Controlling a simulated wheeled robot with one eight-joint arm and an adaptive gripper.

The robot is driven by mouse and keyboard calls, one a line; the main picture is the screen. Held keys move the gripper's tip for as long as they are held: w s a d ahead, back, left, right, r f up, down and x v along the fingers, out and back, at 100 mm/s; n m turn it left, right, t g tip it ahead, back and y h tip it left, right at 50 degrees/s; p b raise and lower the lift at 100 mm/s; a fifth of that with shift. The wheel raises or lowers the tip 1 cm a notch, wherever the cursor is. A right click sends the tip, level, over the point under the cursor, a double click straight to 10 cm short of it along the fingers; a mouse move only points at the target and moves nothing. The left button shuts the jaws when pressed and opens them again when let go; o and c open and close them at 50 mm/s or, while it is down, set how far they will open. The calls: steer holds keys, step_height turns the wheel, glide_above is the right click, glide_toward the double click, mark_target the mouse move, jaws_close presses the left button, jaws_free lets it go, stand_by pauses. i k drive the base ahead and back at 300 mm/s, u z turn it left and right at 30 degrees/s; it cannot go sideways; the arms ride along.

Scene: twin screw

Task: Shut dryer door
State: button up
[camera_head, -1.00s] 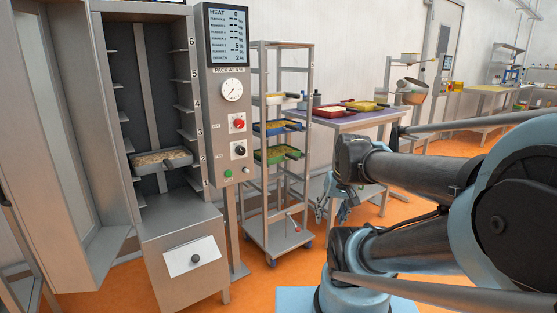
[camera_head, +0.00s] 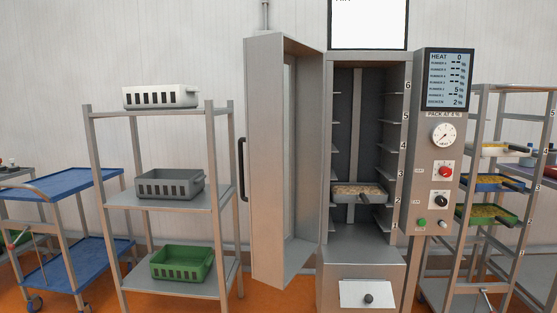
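The dryer (camera_head: 364,264) stands right of centre as an upright steel cabinet with numbered shelf levels. Its door (camera_head: 269,165) is hinged on the left and stands wide open toward me, with a dark vertical handle (camera_head: 242,169) on its far left edge. Inside the cabinet, one grey tray (camera_head: 359,193) of pale pieces sits on a low shelf around level 2. My gripper is out of view in the head view.
A steel rack (camera_head: 162,108) with white, grey and green baskets stands close left of the door. A blue cart (camera_head: 62,186) is at the far left. The control panel (camera_head: 436,150) and a tray rack (camera_head: 490,155) are on the right.

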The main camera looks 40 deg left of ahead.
mark_target(276, 259)
steer(key=k, duration=0.85)
steer(key=z, duration=2.25)
steer(key=k, duration=2.85)
steer(key=u, duration=1.05)
